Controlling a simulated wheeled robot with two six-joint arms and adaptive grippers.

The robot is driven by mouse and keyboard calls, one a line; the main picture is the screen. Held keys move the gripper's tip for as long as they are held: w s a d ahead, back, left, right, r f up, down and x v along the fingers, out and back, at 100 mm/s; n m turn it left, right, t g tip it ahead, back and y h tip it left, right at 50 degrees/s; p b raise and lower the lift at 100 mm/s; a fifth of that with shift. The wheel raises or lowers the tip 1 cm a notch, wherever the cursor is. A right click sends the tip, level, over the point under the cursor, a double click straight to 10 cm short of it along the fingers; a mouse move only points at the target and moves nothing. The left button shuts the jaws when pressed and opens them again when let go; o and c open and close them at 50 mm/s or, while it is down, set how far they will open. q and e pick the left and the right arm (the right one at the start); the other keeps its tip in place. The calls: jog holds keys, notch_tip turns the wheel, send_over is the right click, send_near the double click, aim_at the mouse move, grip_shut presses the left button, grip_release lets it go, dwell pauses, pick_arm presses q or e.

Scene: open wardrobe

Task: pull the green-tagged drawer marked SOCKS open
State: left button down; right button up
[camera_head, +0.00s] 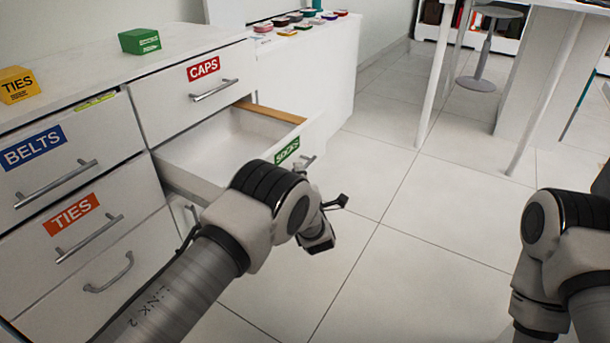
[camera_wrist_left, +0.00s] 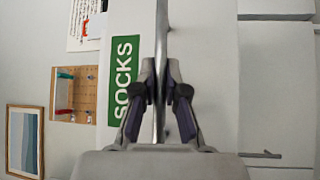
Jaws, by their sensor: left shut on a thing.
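The SOCKS drawer (camera_head: 225,145) stands pulled out of the white dresser, and its inside looks empty. Its green SOCKS tag (camera_head: 287,150) is on the front panel; the tag also shows turned sideways in the left wrist view (camera_wrist_left: 124,80). My left gripper (camera_wrist_left: 161,82) is shut on the drawer's metal bar handle (camera_wrist_left: 161,35), with one finger on each side of the bar. In the head view my left arm hides part of the drawer front and most of the grip. My right arm shows at the right edge, but its gripper is out of view.
The CAPS drawer (camera_head: 195,90) above and the BELTS (camera_head: 65,165) and TIES (camera_head: 85,225) drawers at left are closed. A green box (camera_head: 139,41) and a yellow TIES box (camera_head: 18,85) stand on top. The tiled floor (camera_head: 400,240) in front is clear.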

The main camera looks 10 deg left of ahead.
pick_arm(q)
jog(key=shift+w+a, duration=0.25)
jog(key=shift+a, duration=0.45)
jog(key=c, duration=1.2)
grip_release()
